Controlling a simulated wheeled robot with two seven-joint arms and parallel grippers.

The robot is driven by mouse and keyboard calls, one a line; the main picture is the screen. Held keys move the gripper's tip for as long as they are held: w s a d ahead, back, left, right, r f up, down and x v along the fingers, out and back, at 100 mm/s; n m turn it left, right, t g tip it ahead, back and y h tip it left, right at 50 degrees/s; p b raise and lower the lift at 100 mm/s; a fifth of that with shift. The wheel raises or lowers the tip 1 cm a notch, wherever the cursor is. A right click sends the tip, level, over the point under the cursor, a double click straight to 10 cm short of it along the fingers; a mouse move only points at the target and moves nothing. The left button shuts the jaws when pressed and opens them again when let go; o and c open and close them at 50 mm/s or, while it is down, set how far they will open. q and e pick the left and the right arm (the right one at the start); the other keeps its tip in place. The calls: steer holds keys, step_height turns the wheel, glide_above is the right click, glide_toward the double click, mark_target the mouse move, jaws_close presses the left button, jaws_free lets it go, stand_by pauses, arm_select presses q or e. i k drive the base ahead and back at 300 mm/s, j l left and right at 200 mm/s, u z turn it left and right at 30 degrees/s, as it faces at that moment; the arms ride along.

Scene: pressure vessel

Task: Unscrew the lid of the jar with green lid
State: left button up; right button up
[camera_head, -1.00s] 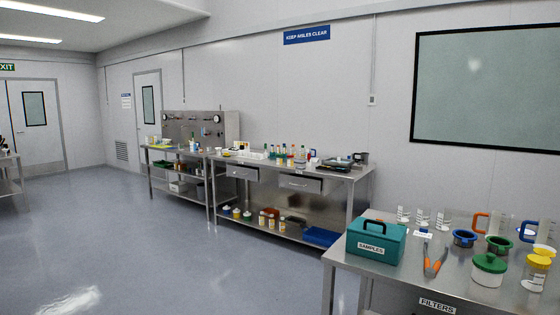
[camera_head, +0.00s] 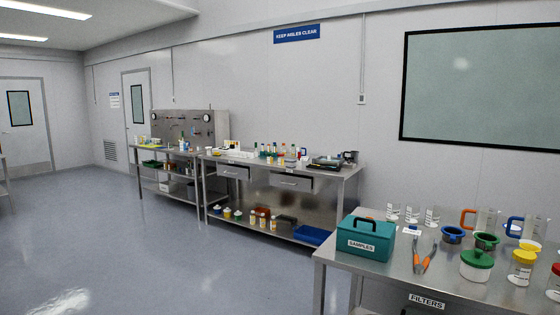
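The jar with green lid (camera_head: 477,264) stands upright on the near steel table (camera_head: 380,267) at the lower right. Its lid is on top of a white body. Neither of my grippers shows in the head view, so nothing is seen touching the jar.
Left of the jar are orange-handled pliers (camera_head: 425,256) and a teal SAMPLES box (camera_head: 366,236). A yellow-lidded jar (camera_head: 522,267) stands close on its right. Blue (camera_head: 453,234) and green (camera_head: 486,241) cups are behind. Open floor (camera_head: 150,250) lies left of the table.

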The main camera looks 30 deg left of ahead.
mark_target(268, 159)
steer(key=i+j+u, duration=0.9)
steer(key=i+u, duration=1.05)
steer(key=i+z, duration=0.2)
steer(key=i, duration=0.55)
steer(key=i+j+z, duration=0.2)
steer(key=i, duration=0.55)
steer(key=i+z, duration=0.45)
steer(key=i, duration=1.4)
steer(key=i+z, duration=0.15)
steer(key=i, duration=0.25)
steer(key=i+j+z, duration=0.2)
steer(key=i, duration=0.2)
steer(key=i+j+z, duration=0.15)
steer(key=i, duration=0.25)
